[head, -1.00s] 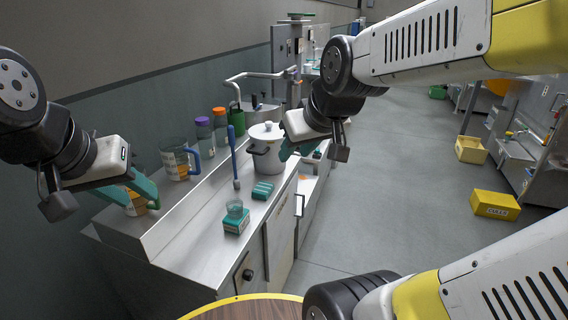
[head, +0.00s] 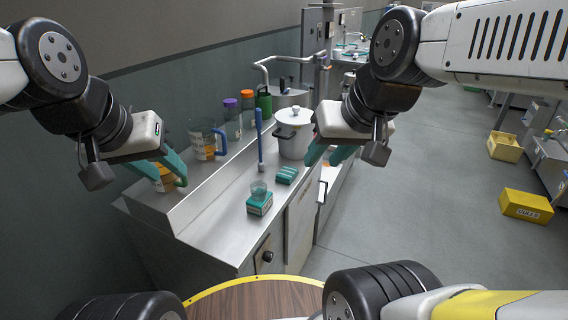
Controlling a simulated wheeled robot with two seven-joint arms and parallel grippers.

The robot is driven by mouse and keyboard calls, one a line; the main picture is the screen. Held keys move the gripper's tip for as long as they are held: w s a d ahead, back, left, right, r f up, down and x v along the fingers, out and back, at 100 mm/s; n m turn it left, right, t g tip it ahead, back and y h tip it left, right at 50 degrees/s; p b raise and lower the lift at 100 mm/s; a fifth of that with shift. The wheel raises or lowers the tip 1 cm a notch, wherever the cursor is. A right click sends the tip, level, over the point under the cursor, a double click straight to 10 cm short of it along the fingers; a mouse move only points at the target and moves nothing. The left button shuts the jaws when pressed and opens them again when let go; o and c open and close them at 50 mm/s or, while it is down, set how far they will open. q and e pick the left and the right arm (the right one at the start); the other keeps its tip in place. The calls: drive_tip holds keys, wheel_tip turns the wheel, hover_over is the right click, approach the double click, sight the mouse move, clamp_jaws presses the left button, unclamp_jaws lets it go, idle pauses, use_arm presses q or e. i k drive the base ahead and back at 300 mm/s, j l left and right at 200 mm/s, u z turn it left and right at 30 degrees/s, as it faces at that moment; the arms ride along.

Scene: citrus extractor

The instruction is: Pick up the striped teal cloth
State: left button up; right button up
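The striped teal cloth (head: 287,174) appears to be the small folded teal block with ridges on the steel counter, in front of the white pot. My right gripper (head: 328,155) hangs above and to the right of it in the picture, its teal fingers apart and empty. My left gripper (head: 168,166) is over the left part of the counter, apart from the cloth. Its teal fingers look spread, with an orange-labelled mug (head: 163,180) partly hidden behind them.
Near the cloth stand a teal box (head: 260,206) with a glass (head: 258,189) on it, a blue-handled brush (head: 260,145) and the white pot (head: 294,135). A measuring jug (head: 204,140) and capped jars (head: 232,118) line the back. A round wooden table (head: 255,298) is in front.

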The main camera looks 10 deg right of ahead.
sight(286, 175)
drive_tip(key=i+l+u, duration=0.15)
drive_tip(key=u, duration=0.15)
drive_tip(key=i+l+u, duration=0.1)
drive_tip(key=l+u, duration=0.15)
drive_tip(key=i+l+u, duration=0.1)
drive_tip(key=l+u, duration=0.2)
drive_tip(key=l, duration=0.1)
